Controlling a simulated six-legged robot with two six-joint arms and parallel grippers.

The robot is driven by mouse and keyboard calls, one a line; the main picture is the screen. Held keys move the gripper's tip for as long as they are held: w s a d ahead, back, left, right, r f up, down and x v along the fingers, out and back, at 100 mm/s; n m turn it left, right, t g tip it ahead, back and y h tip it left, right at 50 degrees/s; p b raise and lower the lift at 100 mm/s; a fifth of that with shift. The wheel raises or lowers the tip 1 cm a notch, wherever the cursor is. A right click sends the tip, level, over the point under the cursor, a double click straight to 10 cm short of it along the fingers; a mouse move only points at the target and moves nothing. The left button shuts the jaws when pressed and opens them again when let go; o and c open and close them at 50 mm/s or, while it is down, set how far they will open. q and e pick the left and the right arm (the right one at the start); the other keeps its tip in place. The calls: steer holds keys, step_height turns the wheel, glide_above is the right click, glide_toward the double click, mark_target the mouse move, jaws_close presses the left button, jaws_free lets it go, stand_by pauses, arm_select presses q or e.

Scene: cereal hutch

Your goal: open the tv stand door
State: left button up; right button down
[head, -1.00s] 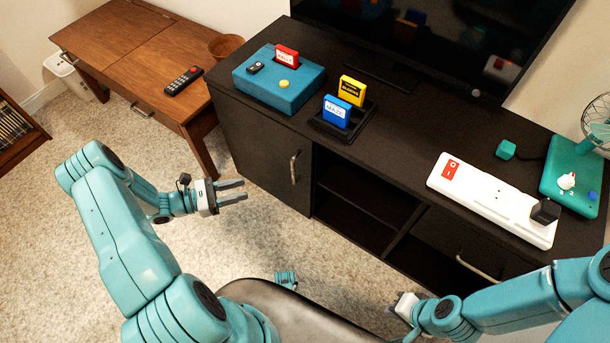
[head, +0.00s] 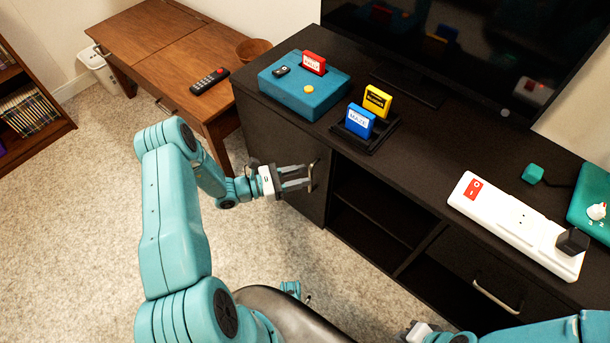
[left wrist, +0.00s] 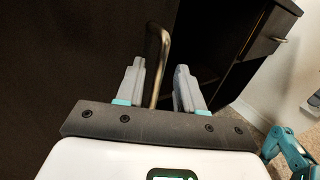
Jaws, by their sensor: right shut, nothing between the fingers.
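The dark TV stand (head: 420,165) has a left door (head: 268,140) that sits shut, flush with the front. Its upright metal handle (head: 314,172) is near the door's right edge. My left gripper (head: 297,178) is at the handle with its fingers apart. In the left wrist view the handle (left wrist: 163,55) runs between the two fingers (left wrist: 158,85), nearer the left one; I cannot tell whether it touches. My right gripper (head: 415,331) is low at the bottom edge, clear of the stand, with its fingers mostly hidden.
Open shelves (head: 375,205) lie right of the door, then a drawer with a handle (head: 497,296). A teal console (head: 304,85), cartridges and a white power strip (head: 518,225) stand on top. A wooden desk (head: 165,60) stands close to the left. Carpet is clear before the door.

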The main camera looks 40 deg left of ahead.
arm_select(q)
steer(key=shift+x, duration=0.95)
jaws_close()
steer(key=shift+s, duration=0.1)
